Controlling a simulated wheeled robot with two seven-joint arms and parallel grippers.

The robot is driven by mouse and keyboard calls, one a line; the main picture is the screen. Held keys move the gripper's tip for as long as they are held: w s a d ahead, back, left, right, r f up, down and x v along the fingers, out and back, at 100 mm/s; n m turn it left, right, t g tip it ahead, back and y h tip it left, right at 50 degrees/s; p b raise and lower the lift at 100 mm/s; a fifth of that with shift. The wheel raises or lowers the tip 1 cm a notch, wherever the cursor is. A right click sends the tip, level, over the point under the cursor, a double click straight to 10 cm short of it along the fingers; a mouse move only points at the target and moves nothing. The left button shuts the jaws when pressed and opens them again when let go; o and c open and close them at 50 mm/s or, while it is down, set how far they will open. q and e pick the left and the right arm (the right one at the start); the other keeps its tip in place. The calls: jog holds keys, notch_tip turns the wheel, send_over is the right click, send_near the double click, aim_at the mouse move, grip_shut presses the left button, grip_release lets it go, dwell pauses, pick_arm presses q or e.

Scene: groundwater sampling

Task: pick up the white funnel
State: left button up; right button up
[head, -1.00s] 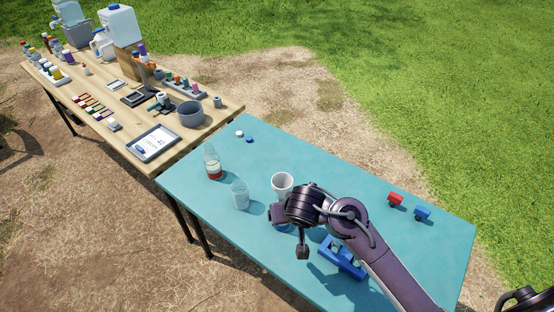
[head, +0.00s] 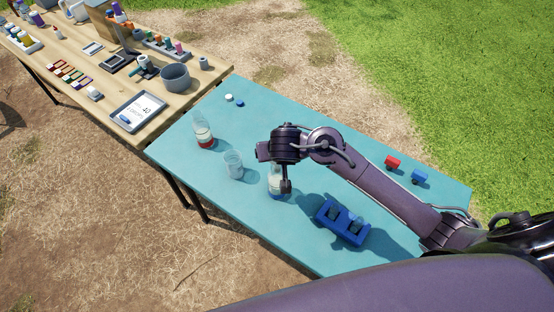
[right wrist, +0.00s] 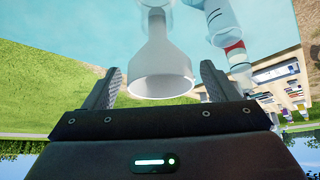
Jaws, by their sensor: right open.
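The white funnel (right wrist: 162,72) is upside-down in the right wrist view, its wide mouth facing me and its narrow stem at a clear container (right wrist: 158,8). My right gripper (right wrist: 160,68) is open, with one finger on each side of the funnel and visible gaps between them. In the head view, my right arm comes in from the right, over the teal table (head: 300,100). My left gripper is not in view.
A clear bottle with a red band (head: 203,133) and a clear beaker (head: 233,164) stand left of the arm. A wooden table (head: 150,60) adjoins.

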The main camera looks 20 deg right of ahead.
jog(key=shift+s, duration=0.1)
jog(key=c, duration=0.8)
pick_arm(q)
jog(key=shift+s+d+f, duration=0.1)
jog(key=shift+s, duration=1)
pick_arm(e)
jog(key=shift+r, duration=0.1)
jog(key=shift+c, duration=1.3)
